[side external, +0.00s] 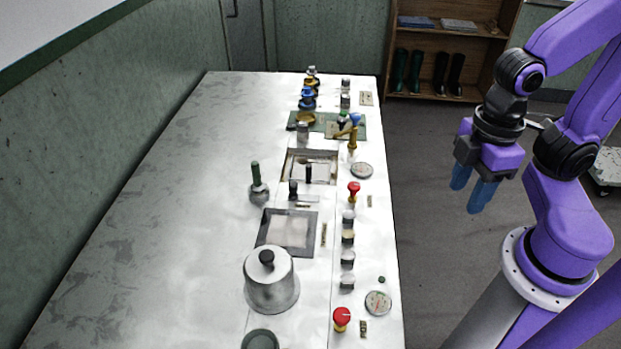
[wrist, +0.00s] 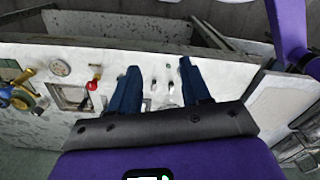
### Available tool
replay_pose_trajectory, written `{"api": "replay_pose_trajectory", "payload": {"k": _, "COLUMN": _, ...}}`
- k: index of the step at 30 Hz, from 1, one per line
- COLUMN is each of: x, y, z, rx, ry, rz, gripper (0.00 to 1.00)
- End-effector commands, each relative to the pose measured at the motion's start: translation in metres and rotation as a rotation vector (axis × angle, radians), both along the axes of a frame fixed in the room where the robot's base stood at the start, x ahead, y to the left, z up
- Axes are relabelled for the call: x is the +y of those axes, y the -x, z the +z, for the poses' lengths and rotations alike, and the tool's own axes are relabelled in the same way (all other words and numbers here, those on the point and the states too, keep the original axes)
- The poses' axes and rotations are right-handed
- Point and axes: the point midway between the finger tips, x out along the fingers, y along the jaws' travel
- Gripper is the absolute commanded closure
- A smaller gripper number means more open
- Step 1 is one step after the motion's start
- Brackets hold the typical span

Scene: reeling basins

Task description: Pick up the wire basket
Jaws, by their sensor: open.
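I cannot make out a wire basket clearly in either view. My gripper (side external: 471,188) is open and empty, with blue fingers pointing down. It hangs over the floor to the right of the metal bench (side external: 150,230), apart from everything on it. In the wrist view my gripper (wrist: 159,68) shows its two fingers spread, with the pale bench front and fittings behind them. Two square basins are set in the bench: a far one with a brownish rim (side external: 285,168) and a nearer one with a dark rim (side external: 265,226).
A lidded metal pot (side external: 271,288) stands near the front. A green-handled tool (side external: 256,175) stands beside the far basin. Red knobs (side external: 342,316) and several small fittings line the right edge. Blue and yellow pieces (side external: 308,97) stand at the back. The bench's left side is bare.

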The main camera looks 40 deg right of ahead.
Motion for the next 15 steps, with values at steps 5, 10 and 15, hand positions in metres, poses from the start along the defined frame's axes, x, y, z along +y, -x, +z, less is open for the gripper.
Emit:
{"api": "replay_pose_trajectory", "payload": {"k": 5, "x": -0.002, "y": -0.005, "z": -0.011, "rx": 0.109, "ry": 0.033, "rz": -0.152, "gripper": 0.53}}
{"api": "replay_pose_trajectory", "payload": {"k": 10, "x": 0.001, "y": -0.01, "z": -0.024, "rx": 0.284, "ry": 0.059, "rz": -0.396, "gripper": 0.53}}
{"api": "replay_pose_trajectory", "payload": {"k": 15, "x": 0.009, "y": -0.019, "z": -0.033, "rx": 0.458, "ry": 0.054, "rz": -0.646, "gripper": 0.53}}
